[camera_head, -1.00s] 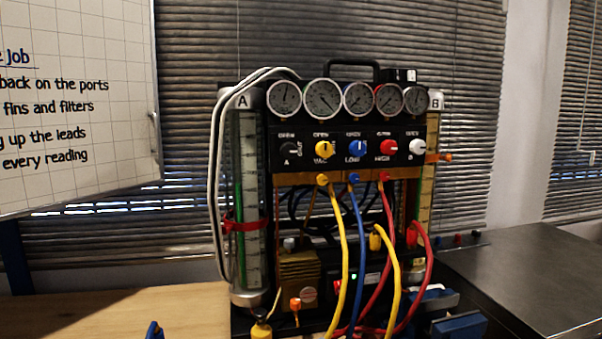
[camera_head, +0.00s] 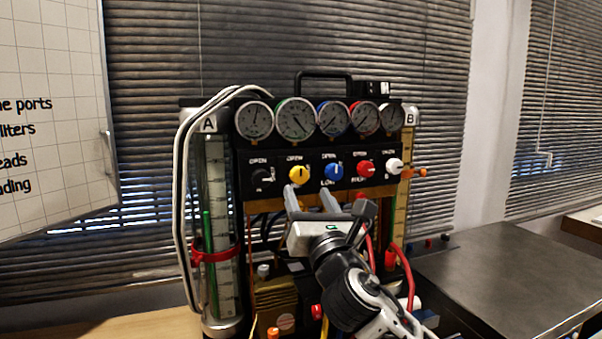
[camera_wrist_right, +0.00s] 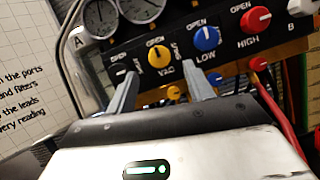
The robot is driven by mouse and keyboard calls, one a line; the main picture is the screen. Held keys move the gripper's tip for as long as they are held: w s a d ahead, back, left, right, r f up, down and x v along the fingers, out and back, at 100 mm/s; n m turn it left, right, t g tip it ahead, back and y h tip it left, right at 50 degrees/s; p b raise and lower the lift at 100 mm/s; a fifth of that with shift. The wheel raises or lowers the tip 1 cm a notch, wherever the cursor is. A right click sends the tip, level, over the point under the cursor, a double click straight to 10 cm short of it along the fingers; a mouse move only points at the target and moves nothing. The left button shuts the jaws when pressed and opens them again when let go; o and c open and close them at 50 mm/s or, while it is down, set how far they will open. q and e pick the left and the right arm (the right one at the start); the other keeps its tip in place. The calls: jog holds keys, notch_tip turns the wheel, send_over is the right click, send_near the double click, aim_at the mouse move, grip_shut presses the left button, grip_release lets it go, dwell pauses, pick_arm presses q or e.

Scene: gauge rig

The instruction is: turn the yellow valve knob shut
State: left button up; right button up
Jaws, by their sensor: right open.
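In the right wrist view the knob (camera_wrist_right: 159,56) shows beyond and between the two open fingers (camera_wrist_right: 162,77). The gripper is open and empty, and I see no contact with the knob. My left gripper is not in view.
A black knob (camera_head: 262,174) is left of the yellow one. A blue knob (camera_head: 333,171), a red knob (camera_head: 366,168) and a white knob (camera_head: 394,165) are to its right. Several gauges (camera_head: 296,119) sit above. Hoses hang below, partly hidden by my right arm.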

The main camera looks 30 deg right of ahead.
aim_at(300, 179)
jog(key=p+x, duration=0.1)
jog(key=x, duration=0.4)
jog(key=shift+w+r, duration=0.1)
jog(key=shift+w, duration=0.25)
jog(key=c, duration=1)
